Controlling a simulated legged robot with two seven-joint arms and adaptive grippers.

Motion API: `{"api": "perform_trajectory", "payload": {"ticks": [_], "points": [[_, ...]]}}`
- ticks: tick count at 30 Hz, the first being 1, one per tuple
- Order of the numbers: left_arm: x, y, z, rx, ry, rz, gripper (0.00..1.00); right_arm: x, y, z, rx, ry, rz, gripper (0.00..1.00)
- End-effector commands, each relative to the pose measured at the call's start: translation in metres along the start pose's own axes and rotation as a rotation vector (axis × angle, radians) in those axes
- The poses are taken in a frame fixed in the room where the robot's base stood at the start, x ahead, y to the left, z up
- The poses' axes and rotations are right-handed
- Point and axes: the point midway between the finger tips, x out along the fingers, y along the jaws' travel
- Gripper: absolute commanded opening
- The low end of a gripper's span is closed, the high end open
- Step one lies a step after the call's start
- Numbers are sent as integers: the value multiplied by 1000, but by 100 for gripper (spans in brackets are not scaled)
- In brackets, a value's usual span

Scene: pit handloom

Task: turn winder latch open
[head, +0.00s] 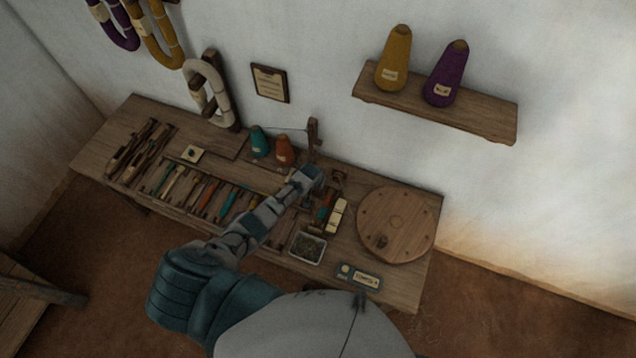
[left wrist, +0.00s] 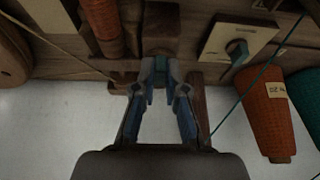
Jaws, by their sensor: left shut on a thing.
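My left gripper (left wrist: 160,72) points at a dark wooden winder block (left wrist: 162,28) in the left wrist view. Its two fingers are closed together at the block's near side, shut on a small dark part there that I take to be the winder latch; the fingers hide most of it. In the head view my left gripper (head: 318,176) is over the back right part of the bench, beside small wooden winder parts (head: 338,178). The latch cannot be made out in the head view. My right gripper is not in view.
An orange cone (head: 284,150) and a teal cone (head: 260,141) stand left of the gripper, near an upright wooden post (head: 313,138). A round wooden disc (head: 396,224) lies to the right. A tray (head: 307,248) is in front.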

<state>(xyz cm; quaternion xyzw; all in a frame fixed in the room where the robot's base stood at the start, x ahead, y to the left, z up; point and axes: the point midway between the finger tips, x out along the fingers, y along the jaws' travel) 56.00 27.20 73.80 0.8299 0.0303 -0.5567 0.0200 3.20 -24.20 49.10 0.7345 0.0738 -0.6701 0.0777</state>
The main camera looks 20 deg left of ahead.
Motion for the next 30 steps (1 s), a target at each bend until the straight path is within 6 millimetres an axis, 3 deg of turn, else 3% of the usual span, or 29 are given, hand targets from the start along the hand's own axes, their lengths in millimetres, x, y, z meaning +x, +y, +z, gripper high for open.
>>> {"api": "perform_trajectory", "payload": {"ticks": [1, 4, 5, 6, 8, 20, 26, 30], "points": [[-3, 2, -9, -2, 19, 5, 0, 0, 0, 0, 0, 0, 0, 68], [-3, 1, -9, -2, 20, 5, 0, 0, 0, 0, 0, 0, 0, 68], [-3, 1, -9, -2, 20, 5, 16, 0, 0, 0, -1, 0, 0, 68], [-3, 1, -9, -2, 20, 5, 26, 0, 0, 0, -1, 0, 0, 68], [-3, 1, -8, -2, 17, 4, 36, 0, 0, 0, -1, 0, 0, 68], [-7, 0, -3, 0, 10, 2, 36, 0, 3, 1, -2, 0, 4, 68], [-32, -1, -3, 1, 11, 2, 36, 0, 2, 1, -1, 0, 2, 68], [-59, 0, -4, 1, 11, 3, 36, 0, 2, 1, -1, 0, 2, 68]]}}
